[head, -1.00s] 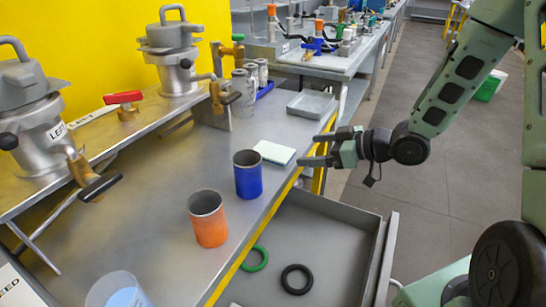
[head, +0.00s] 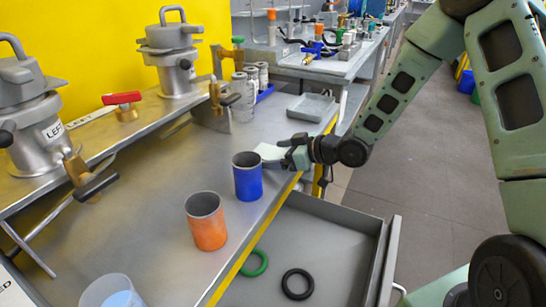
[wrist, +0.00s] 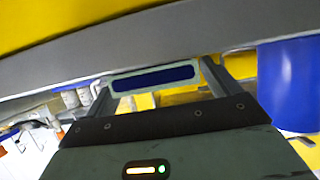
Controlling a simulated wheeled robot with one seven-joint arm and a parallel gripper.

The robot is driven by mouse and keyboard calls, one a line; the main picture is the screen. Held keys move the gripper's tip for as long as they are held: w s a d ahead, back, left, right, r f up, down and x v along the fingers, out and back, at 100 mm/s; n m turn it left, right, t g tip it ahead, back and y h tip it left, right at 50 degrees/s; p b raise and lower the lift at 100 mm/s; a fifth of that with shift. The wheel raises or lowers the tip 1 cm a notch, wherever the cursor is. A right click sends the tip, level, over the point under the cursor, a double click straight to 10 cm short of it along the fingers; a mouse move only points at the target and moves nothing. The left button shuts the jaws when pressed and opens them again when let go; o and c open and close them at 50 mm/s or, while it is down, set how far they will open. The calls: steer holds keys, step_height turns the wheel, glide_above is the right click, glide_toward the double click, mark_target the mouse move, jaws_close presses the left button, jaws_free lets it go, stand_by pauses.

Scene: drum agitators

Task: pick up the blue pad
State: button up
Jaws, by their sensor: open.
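The pad (head: 268,151) lies flat on the grey bench near its front edge, behind the blue cup. Its top looks pale in the head view and my gripper hides part of it. In the wrist view a dark blue strip with a pale green border (wrist: 153,78), which seems to be the pad, lies between the fingertips. My gripper (head: 285,154) is open at the pad, low over the bench edge. The wrist view shows the gripper's two fingers (wrist: 158,73) apart, one at each end of the strip; contact cannot be told.
A blue cup (head: 247,180) stands close to my gripper, and also shows in the wrist view (wrist: 288,85). An orange cup (head: 206,225) stands nearer. A grey tray (head: 311,107) lies beyond the pad. An open drawer (head: 335,240) holds a green ring (head: 254,263) and a black ring (head: 297,284).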

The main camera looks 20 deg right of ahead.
steer(key=c, duration=1.1)
steer(key=shift+r, duration=0.1)
